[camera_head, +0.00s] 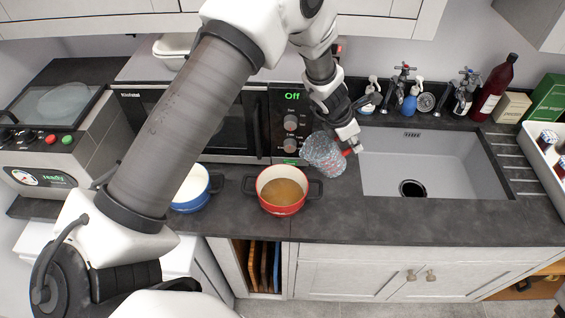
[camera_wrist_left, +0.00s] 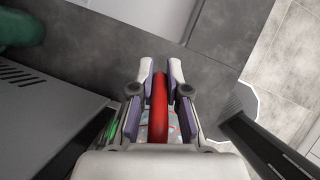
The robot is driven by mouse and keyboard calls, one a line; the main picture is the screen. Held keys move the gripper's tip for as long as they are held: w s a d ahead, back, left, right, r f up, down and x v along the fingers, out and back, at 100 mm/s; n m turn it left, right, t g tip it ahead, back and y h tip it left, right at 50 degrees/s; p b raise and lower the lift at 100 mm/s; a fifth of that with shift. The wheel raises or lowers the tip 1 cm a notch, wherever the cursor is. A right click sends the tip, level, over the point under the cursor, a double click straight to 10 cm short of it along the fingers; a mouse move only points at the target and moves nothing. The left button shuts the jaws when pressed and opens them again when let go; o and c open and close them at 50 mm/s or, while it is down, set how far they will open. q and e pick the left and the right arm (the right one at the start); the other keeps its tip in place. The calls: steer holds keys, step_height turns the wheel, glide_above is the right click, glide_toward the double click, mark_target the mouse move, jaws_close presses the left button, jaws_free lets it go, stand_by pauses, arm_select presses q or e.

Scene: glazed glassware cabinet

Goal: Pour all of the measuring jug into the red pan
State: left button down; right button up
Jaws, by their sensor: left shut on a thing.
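The measuring jug (camera_head: 322,155) is clear with a red handle and looks tilted, its top towards the left. My left gripper (camera_head: 353,143) is shut on the handle, on the jug's right side. In the left wrist view the red handle (camera_wrist_left: 159,108) sits between the two fingers of the left gripper (camera_wrist_left: 161,70). The red pan (camera_head: 283,210) stands on the counter just left of and below the jug in the picture, with brown liquid inside. I cannot tell how much the jug holds, and no stream shows. My right gripper is not in view.
A blue pan (camera_head: 191,207) stands left of the red pan, partly behind my left arm. A microwave (camera_head: 225,135) is behind the pans. The sink (camera_head: 430,165) lies to the right, with taps and a dark red bottle (camera_head: 493,90) behind it. The counter's front strip is clear.

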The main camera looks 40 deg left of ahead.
arm_select(q)
steer(key=shift+w+d+f+g+y, duration=0.25)
steer(key=shift+w+f+g+y, duration=0.05)
steer(key=shift+f+g+y, duration=0.1)
steer(key=shift+w+d+f+g+y+b, duration=0.9)
steer(key=shift+f+g+y, duration=0.7)
steer(key=shift+f, duration=0.6)
step_height(320, 180, up, 5)
steer(key=shift+d+r+p, duration=0.1)
steer(key=shift+p, duration=0.75)
